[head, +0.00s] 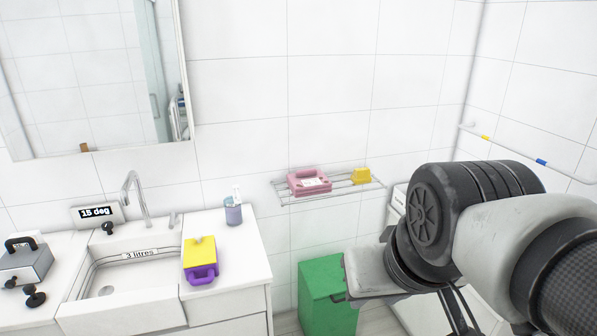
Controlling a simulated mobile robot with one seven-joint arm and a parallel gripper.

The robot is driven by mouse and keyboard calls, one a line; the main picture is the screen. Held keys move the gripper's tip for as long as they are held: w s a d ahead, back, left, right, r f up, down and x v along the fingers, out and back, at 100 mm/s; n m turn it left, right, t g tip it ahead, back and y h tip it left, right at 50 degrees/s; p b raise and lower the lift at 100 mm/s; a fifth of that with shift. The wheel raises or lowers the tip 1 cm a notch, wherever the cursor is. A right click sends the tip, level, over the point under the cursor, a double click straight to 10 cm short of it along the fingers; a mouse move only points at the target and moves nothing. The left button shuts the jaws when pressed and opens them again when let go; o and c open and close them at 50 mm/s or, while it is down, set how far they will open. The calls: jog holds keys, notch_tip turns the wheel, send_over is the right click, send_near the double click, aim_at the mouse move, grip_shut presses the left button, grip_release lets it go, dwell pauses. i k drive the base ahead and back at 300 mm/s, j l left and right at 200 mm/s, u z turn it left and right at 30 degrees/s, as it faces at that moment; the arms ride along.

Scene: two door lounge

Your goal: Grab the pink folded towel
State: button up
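A pink folded towel (310,182) lies on a wire wall shelf (328,192) in the middle of the head view. It has a white label on its front. My gripper (362,282) is at the lower right, below and to the right of the shelf and apart from the towel. It is seen partly behind my wrist, and its fingertips do not show clearly, so I cannot tell whether it is open or shut.
A small yellow item (361,176) sits right of the towel on the shelf. A green bin (322,290) stands below. The wall above the shelf is bare.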

aim_at(307, 182)
jog(key=i+l+u, duration=0.4)
jog(key=i+l, duration=1.35)
